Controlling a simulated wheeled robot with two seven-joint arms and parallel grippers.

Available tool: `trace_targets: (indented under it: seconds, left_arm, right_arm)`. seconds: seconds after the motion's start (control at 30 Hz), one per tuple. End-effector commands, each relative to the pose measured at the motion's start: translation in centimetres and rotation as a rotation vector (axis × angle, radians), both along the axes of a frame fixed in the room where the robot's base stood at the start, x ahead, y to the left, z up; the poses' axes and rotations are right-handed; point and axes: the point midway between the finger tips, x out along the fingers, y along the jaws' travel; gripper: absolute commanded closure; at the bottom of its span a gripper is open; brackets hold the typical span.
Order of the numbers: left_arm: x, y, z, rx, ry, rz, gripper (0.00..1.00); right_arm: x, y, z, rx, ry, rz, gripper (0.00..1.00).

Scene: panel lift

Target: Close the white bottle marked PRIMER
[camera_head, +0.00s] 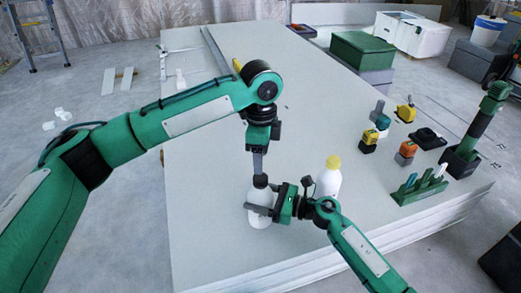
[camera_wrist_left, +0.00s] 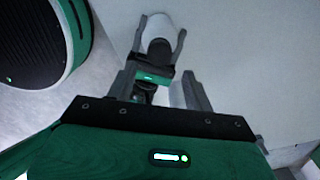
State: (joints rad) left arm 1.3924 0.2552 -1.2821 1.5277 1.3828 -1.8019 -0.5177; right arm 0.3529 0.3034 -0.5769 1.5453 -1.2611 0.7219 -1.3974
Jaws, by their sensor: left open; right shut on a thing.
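A white bottle (camera_head: 259,205) with a black cap (camera_head: 260,181) on its top stands upright near the front of the stacked panels. No marking on it is readable. My right gripper (camera_head: 258,209) is shut around the bottle's body from the right. My left gripper (camera_head: 259,171) points down just above the black cap and is open. In the left wrist view the black cap (camera_wrist_left: 158,48) lies beyond the open left fingers, with the right gripper's fingers on both sides of the white bottle (camera_wrist_left: 156,26). Whether the cap is seated or tilted cannot be told.
A white bottle with a yellow cap (camera_head: 328,177) stands close behind my right gripper. Several tools, including an orange and green one (camera_head: 405,153), and a green rack (camera_head: 419,190) stand at the right. The panel stack (camera_head: 210,235) is clear at front left.

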Motion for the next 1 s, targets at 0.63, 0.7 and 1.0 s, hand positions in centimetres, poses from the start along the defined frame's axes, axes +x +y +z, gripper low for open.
trace_targets:
  seconds: [0.63, 0.7, 1.0]
  left_arm:
    - [0.0, 0.0, 0.7, 0.0, 0.002, 1.054, 0.48]
    - [0.0, 0.0, 0.8, 0.0, 0.002, 1.168, 0.48]
    - [0.0, 0.0, 1.1, 0.001, 0.001, 1.654, 0.48]
  right_arm:
    - [0.0, 0.0, 0.0, 0.0, 0.0, 0.0, 1.0]
    - [0.0, 0.0, 0.0, 0.0, 0.0, 0.0, 1.0]
    - [0.0, 0.0, 0.0, 0.0, 0.0, 0.0, 1.0]
